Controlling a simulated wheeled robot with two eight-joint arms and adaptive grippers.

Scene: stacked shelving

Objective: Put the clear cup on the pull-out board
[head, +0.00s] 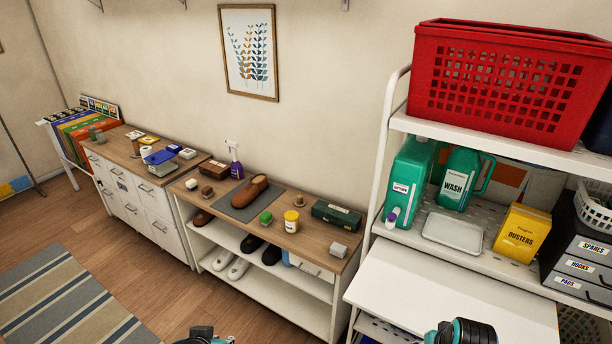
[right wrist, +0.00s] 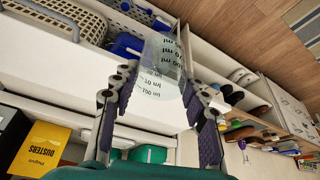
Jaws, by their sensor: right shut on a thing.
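My right gripper (right wrist: 162,88) is shut on the clear cup (right wrist: 163,66), a see-through measuring cup with dark ml markings, in the right wrist view. The purple finger pads are on either side of it. The white pull-out board (head: 455,305) juts from the shelving at the lower right of the head view, its top bare where visible. It also shows behind the fingers in the right wrist view (right wrist: 60,68); I cannot tell how far the cup is from it. The cup is hidden in the head view, where only arm parts show at the bottom edge. My left gripper is not in view.
Above the board, the shelf holds green bottles (head: 409,177), a white tray (head: 453,233), a yellow dusters box (head: 521,234) and dark drawers (head: 580,262). A red basket (head: 505,75) stands on top. A low shoe bench (head: 285,240) stands left of the shelving.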

